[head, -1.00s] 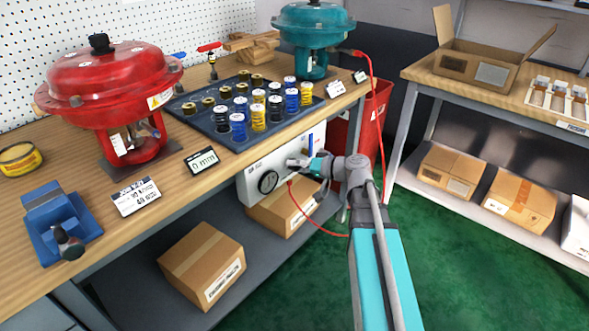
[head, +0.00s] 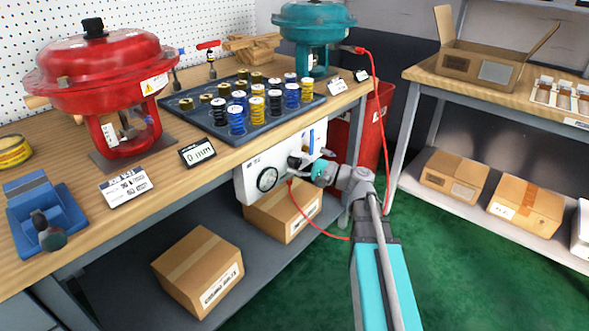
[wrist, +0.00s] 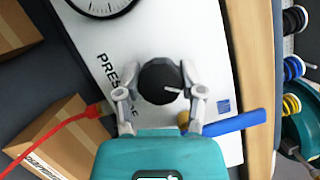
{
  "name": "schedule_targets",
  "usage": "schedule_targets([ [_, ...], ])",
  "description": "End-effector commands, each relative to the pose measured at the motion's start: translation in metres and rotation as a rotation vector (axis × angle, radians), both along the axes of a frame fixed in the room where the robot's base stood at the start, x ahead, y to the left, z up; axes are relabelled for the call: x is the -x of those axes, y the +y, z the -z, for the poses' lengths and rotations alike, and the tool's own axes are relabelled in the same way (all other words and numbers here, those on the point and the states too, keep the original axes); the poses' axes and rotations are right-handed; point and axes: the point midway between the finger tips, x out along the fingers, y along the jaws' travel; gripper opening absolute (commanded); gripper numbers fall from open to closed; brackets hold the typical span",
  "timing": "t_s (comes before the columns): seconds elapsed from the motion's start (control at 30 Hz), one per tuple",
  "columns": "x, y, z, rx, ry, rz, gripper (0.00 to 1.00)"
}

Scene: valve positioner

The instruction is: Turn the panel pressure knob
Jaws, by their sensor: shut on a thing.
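The white pressure panel (head: 256,163) is fixed under the front edge of the bench. It carries a round dial gauge (head: 267,179), whose rim also shows at the top of the wrist view (wrist: 100,4). The black pressure knob (wrist: 160,82) has a white pointer line directed to the right in the wrist view. My gripper (wrist: 160,88) is shut on the knob, one finger on each side of it. In the head view my gripper (head: 300,164) largely hides the knob against the panel.
A blue lever (wrist: 236,122) lies close to my right finger, with a brass fitting beside it. A red hose (wrist: 62,128) joins the panel near my left finger. Cardboard boxes (head: 200,270) sit on the shelf below. The green floor is clear.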

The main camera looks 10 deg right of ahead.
Motion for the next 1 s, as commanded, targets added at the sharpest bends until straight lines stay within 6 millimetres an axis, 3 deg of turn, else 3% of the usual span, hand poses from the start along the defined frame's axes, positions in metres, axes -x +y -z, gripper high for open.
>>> schedule_targets([
  [0.37,0.0017,-0.0008,0.0024,-0.145,0.111,0.003,0.03],
  [0.87,0.0018,-0.0010,0.0019,-0.162,0.124,0.002,0.03],
  [0.9,0.0018,-0.0011,0.0019,-0.162,0.124,0.002,0.58],
  [1.0,0.0016,-0.0009,0.0017,-0.162,0.124,0.003,0.77],
])
